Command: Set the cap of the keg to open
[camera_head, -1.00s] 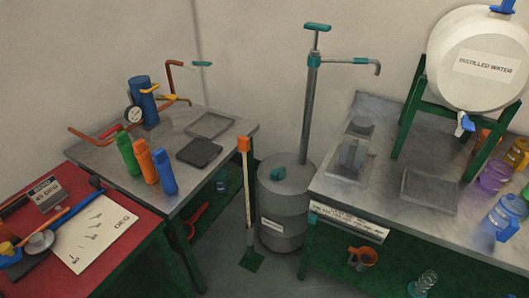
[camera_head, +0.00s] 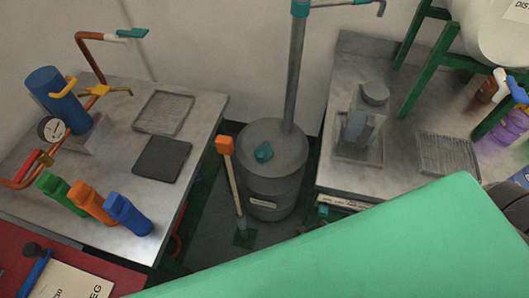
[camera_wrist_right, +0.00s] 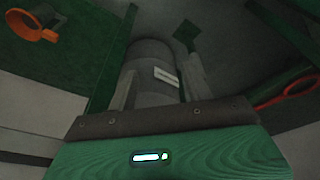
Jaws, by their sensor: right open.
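The grey keg (camera_head: 272,185) stands on the floor between the two workbenches. Its teal cap (camera_head: 264,151) sits on the keg's top, left of the tall pump pipe (camera_head: 294,75); I cannot tell its setting. In the right wrist view the keg (camera_wrist_right: 150,58) and its white label show ahead, and the cap is not visible. My right gripper (camera_wrist_right: 162,82) is open, its two fingers pointing toward the keg's lower side, apparently empty. The head view does not show its fingers; a large green part of my arm fills the lower right. My left gripper is not in view.
An orange-topped stick (camera_head: 228,165) stands just left of the keg. The left bench (camera_head: 110,100) carries colored bottles and a gauge. The right bench (camera_head: 400,110) edge is close to the keg. An orange funnel (camera_wrist_right: 38,28) shows in the wrist view.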

